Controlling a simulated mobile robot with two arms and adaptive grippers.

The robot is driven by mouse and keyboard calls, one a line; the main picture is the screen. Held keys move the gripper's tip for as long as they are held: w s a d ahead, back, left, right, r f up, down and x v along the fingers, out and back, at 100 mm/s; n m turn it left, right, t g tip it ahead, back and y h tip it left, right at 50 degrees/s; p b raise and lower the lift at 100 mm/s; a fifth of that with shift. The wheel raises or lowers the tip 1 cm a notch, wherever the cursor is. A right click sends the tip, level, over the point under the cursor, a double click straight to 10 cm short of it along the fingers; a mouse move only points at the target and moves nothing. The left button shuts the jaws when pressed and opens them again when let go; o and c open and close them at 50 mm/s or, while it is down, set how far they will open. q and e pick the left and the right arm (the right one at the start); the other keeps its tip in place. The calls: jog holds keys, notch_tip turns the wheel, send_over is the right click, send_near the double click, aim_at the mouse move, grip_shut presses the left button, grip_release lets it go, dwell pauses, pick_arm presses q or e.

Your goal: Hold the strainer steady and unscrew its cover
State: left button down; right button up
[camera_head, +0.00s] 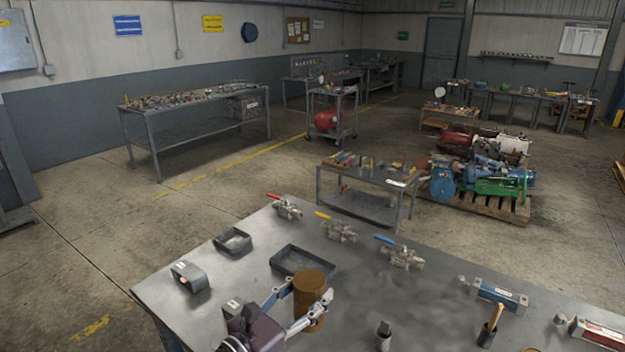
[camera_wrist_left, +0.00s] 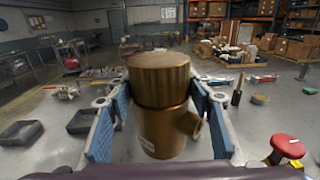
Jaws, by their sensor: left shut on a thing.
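The strainer (camera_head: 308,305) is a brown bronze cylinder near the front edge of the grey metal table. In the left wrist view the strainer body (camera_wrist_left: 155,125) shows a short side branch at lower right and a pale label. Its wide round cover (camera_wrist_left: 160,72) sits on top, with a seam below it. My left gripper (camera_head: 308,292) is shut on the strainer, with one blue-padded finger on each side of the body, below the cover. I cannot tell whether the strainer's base touches the table. My right gripper is not in view.
Several lever valves (camera_head: 400,253) line the far edge. A red knob (camera_wrist_left: 288,146) shows at right.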

pick_arm(q)
jog(key=s+a+f+n+t+y+b, duration=0.1)
jog(key=s+a+f+n+y+b, duration=0.1)
jog(key=s+a, duration=0.4)
jog(key=s+a+f+n+t+y+b, duration=0.1)
jog(key=s+a+f+n+y+b, duration=0.2)
jog(key=s, duration=0.6)
jog(key=s+a+f+n+t+y+b, duration=0.2)
jog(key=s+a+y, duration=0.4)
jog(key=a, duration=0.3)
jog(key=shift+s+f+n+y+b, duration=0.3)
jog(key=shift+s+f+n+b, duration=0.2)
jog(key=shift+s+f, duration=0.35)
